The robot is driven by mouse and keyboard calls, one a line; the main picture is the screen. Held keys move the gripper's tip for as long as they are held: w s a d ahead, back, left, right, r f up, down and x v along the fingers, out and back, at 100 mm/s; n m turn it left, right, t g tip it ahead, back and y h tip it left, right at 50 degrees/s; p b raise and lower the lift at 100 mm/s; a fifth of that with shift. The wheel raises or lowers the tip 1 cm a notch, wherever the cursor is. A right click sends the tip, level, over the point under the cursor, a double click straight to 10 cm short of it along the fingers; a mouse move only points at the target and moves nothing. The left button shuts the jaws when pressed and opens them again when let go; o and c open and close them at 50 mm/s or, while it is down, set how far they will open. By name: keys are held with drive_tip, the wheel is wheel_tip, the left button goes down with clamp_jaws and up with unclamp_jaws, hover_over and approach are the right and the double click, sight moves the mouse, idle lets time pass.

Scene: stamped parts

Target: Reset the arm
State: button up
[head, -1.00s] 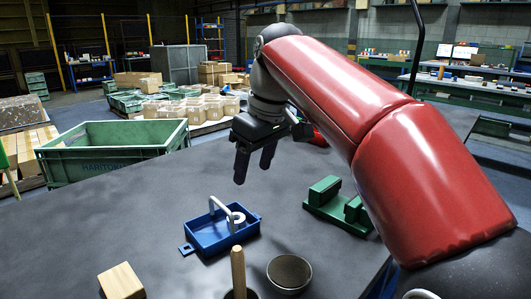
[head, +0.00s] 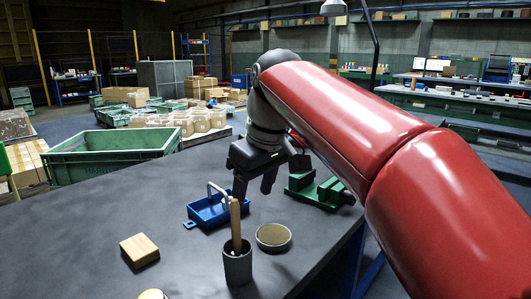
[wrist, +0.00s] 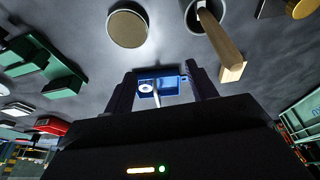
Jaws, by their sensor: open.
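My gripper (head: 254,184) is open and empty, fingers pointing down. In the head view it hangs above the table (head: 100,225), just right of a blue tray (head: 207,213) with a pale bent handle. In the wrist view the open fingers (wrist: 163,88) frame the blue tray (wrist: 170,99), which lies beyond them and holds a white ring (wrist: 147,88). Nothing is between the fingers. My red arm reaches in from the right and hides part of the table.
A grey cup (head: 238,268) with a wooden stick (head: 236,225), a round dish (head: 273,236) and a wooden block (head: 139,250) stand in front. A green crate (head: 110,155) stands at the left. The table's left part is clear.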

drive_tip(key=s+d+f+m+t+h, duration=0.2)
drive_tip(key=s+d+f+m, duration=0.7)
drive_tip(key=s+d+f, duration=0.8)
wheel_tip(320, 180, down, 2)
drive_tip(key=shift+s+d+f+m+t, duration=0.2)
drive_tip(key=shift+m+t, duration=0.1)
drive_tip(key=shift+t, duration=0.3)
